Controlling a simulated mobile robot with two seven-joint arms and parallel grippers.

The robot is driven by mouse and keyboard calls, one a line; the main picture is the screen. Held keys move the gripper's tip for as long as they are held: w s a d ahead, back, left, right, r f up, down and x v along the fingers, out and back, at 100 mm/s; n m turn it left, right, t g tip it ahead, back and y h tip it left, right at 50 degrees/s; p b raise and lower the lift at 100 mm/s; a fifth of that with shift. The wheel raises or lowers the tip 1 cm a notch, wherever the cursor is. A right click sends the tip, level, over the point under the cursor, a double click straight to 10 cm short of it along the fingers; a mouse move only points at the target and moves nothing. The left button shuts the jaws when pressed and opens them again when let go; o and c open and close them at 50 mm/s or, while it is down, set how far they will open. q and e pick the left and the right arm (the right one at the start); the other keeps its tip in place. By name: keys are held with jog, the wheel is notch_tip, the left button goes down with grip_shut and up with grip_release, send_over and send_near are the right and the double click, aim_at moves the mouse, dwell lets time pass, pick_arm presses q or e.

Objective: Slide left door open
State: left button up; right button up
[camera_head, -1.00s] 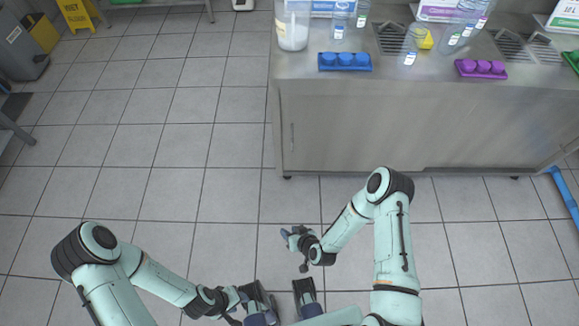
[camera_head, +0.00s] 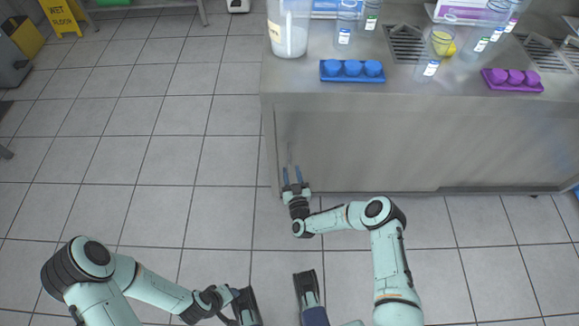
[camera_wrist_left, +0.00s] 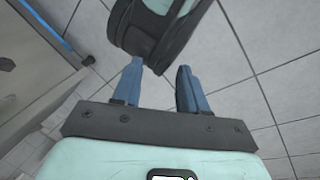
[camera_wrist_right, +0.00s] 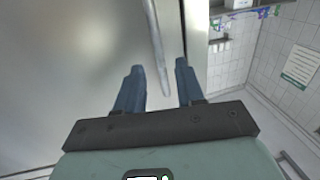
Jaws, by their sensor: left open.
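The left door (camera_head: 350,150) is the plain steel front panel at the left part of the cabinet under the counter, and it looks shut. Its thin vertical handle (camera_wrist_right: 158,50) is near the cabinet's left edge. My right gripper (camera_head: 292,172) is open, its blue fingers pointing at the door at the handle's lower end. In the right wrist view the handle's lower end appears between the two fingers; I cannot tell whether they touch it. My left gripper (camera_wrist_left: 160,68) is open and empty, low over the floor, away from the cabinet, partly hidden in the head view.
The steel counter (camera_head: 290,85) carries a clear jug (camera_head: 289,30), a blue rack (camera_head: 352,77), a purple rack (camera_head: 513,86) and several beakers. A yellow wet-floor sign (camera_head: 60,14) stands far left. The tiled floor left of the cabinet is clear.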

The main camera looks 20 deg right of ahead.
aim_at(289, 163)
pick_arm(q)
jog(key=shift+w+a+f+b, duration=0.25)
jog(key=shift+w+f, duration=0.1)
jog(key=shift+w, duration=0.15)
jog(key=shift+w+a+f+b, duration=0.2)
jog(key=shift+w+f, duration=0.1)
jog(key=shift+w, duration=0.2)
pick_arm(e)
jog(key=shift+w+d, duration=0.15)
jog(key=shift+w, duration=1.75)
grip_shut()
jog(key=shift+d, duration=0.1)
